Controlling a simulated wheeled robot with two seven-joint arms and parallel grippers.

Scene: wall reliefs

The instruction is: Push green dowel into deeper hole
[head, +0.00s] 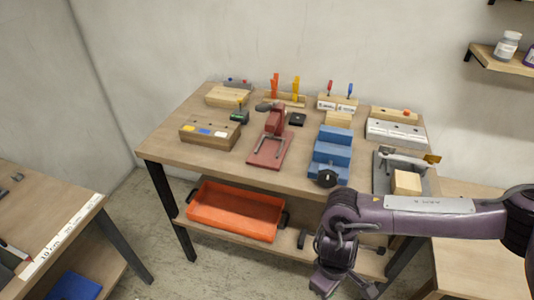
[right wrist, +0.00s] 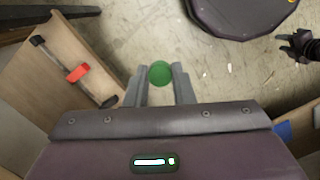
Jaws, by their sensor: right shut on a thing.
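My right gripper (right wrist: 158,82) is shut on the green dowel (right wrist: 160,72) in the right wrist view. The dowel shows as a round green end between the two fingers. In the head view my right arm comes in from the right and its hand hangs low in front of the workbench; the dowel cannot be made out there. A wooden block (head: 210,133) with yellow, blue and white patches stands at the bench's front left. A pale block (head: 396,133) with small dark marks stands at the right. I cannot tell which holes are deeper. My left gripper is not in view.
The workbench (head: 172,147) carries a red clamp fixture (head: 268,148), a blue stepped block (head: 331,152), a grey vise with a wooden block (head: 407,182) and racks at the back. An orange tray (head: 235,210) sits on the lower shelf. Other tables stand left and right.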

